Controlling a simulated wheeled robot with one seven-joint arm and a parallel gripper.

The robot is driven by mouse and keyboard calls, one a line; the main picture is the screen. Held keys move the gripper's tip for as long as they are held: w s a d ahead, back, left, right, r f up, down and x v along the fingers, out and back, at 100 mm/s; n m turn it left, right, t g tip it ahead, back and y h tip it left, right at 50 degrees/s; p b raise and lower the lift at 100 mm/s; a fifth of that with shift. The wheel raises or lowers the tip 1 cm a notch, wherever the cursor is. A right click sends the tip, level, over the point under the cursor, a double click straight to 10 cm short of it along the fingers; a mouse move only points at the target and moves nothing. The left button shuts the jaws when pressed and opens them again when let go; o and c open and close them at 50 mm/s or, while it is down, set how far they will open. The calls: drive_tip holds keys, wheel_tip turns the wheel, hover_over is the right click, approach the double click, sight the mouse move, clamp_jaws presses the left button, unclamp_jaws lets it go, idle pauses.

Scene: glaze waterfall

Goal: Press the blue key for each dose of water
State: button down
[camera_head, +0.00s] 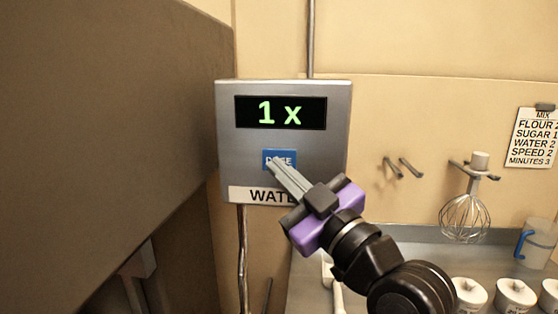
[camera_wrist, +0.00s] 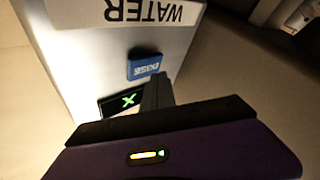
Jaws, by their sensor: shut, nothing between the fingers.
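A grey water box (camera_head: 228,150) hangs on the wall in the head view, with a black display (camera_head: 281,112) reading "1 x" in green. Below the display is the blue key (camera_head: 289,155) marked DOSE, and under it a label (camera_head: 250,195) whose visible part reads "WATE". My gripper (camera_head: 273,166) is shut and empty, its fingertips at the key's lower left and covering part of it. I cannot tell whether they touch it. In the wrist view the picture is upside down: the blue key (camera_wrist: 145,67) shows just beyond the fingertips (camera_wrist: 157,78), near the display (camera_wrist: 122,103).
A large brown panel (camera_head: 110,110) fills the left.

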drive_tip(key=shift+s, duration=0.1)
drive_tip(key=shift+s+a+p, duration=0.1)
drive_tip(key=shift+s+p, duration=0.25)
drive_tip(key=shift+s, duration=2.05)
drive_tip(key=shift+r, duration=0.1)
idle(2.8)
drive_tip(key=shift+s+r+n+g+h+b, duration=0.1)
drive_tip(key=shift+s+n+g+h+b, duration=0.45)
drive_tip(key=shift+s+n+g, duration=0.55)
drive_tip(key=shift+s+r+n+g+h+b, duration=0.1)
drive_tip(key=shift+s+n+g+h+b, duration=0.55)
drive_tip(key=shift+n, duration=0.65)
drive_tip(key=w, duration=0.8)
drive_tip(key=shift+w+b, duration=0.25)
drive_tip(key=shift+b, duration=0.05)
